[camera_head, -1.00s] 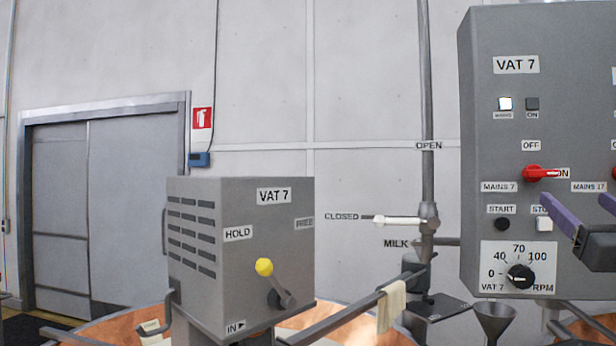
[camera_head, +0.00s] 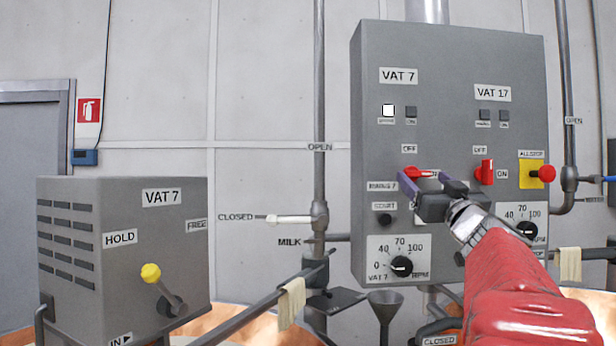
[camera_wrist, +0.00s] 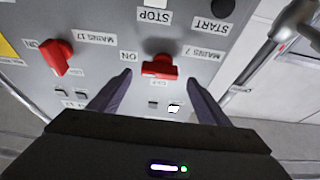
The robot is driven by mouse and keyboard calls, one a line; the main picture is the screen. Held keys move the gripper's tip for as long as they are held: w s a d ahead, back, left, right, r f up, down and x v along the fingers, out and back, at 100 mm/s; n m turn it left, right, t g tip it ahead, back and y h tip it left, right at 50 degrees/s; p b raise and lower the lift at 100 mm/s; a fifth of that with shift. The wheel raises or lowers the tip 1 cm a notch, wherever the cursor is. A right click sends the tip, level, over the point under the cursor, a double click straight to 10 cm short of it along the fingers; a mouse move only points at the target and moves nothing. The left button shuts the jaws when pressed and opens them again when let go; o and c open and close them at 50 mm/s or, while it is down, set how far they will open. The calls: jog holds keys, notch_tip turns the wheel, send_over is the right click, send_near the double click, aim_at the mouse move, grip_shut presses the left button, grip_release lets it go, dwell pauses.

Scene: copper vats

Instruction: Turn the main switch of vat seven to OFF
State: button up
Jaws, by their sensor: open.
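The red main switch of vat 7 (camera_head: 415,172) is on the grey control panel (camera_head: 375,130), above the MAINS 7 label. Its handle lies sideways, toward the ON label, which my gripper partly hides in the head view. In the wrist view, which is upside down, the switch (camera_wrist: 160,68) lies between and slightly beyond my fingertips. My gripper (camera_head: 424,180) is open and empty in front of it, with a purple finger on each side. I see no clear contact.
The red MAINS 17 switch (camera_head: 486,172) stands upright close to the right, with a red all-stop button (camera_head: 546,173) beyond it. An RPM knob (camera_head: 401,265) is below. A vat 7 box (camera_head: 120,260) with a yellow-knobbed lever stands at the left.

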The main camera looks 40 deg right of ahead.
aim_at(418, 174)
jog(key=shift+x, duration=1.75)
jog(key=shift+a, duration=0.1)
jog(key=c, duration=1.1)
